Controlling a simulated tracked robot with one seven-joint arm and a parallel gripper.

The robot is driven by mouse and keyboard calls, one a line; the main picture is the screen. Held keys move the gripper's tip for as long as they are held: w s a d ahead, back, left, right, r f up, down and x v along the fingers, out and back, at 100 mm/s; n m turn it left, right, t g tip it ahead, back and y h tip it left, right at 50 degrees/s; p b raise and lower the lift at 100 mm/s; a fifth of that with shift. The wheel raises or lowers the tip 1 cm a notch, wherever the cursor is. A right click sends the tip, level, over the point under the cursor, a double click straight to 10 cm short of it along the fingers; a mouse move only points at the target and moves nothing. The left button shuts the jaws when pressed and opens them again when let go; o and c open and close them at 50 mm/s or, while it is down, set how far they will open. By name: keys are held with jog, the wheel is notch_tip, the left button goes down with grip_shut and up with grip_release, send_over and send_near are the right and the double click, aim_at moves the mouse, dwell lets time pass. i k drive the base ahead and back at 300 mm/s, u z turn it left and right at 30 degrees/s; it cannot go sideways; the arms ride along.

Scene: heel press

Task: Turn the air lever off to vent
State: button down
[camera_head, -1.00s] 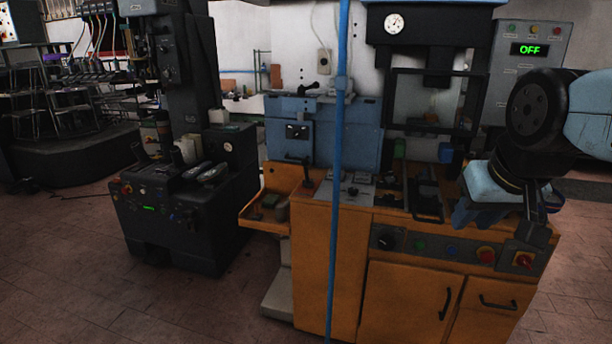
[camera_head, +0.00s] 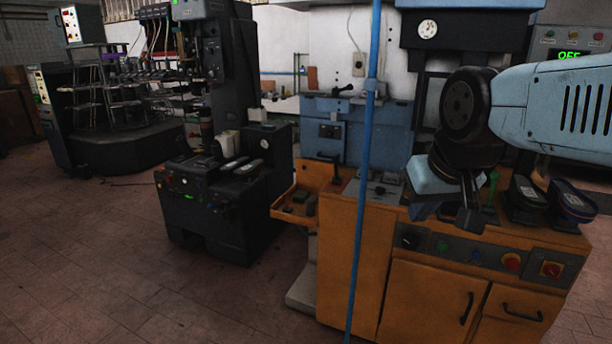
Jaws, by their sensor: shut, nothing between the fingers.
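I see several levers, none clearly marked as the air lever. A dark lever with a reddish base (camera_head: 336,176) stands at the left end of the orange bench top. A small grey fitting (camera_head: 374,88) sits on the blue vertical pipe (camera_head: 361,200); whether it has a handle is too small to tell. A dark handle (camera_head: 342,90) tops the blue machine box. My gripper (camera_head: 471,218) is shut and empty, pointing down above the bench's right half, right of the pipe and apart from these levers. My arm hides part of the press behind it.
The orange bench (camera_head: 425,300) has knobs and red buttons on its front. Two dark shoes (camera_head: 526,195) stand at its right. An open orange tray (camera_head: 297,215) juts out at left. A black machine (camera_head: 225,205) stands further left. Floor at front left is clear.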

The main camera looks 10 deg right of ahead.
aim_at(335, 159)
jog(key=z, duration=0.05)
jog(key=k, duration=0.85)
jog(key=z, duration=0.35)
jog(key=i, duration=1.5)
jog(key=u, duration=0.1)
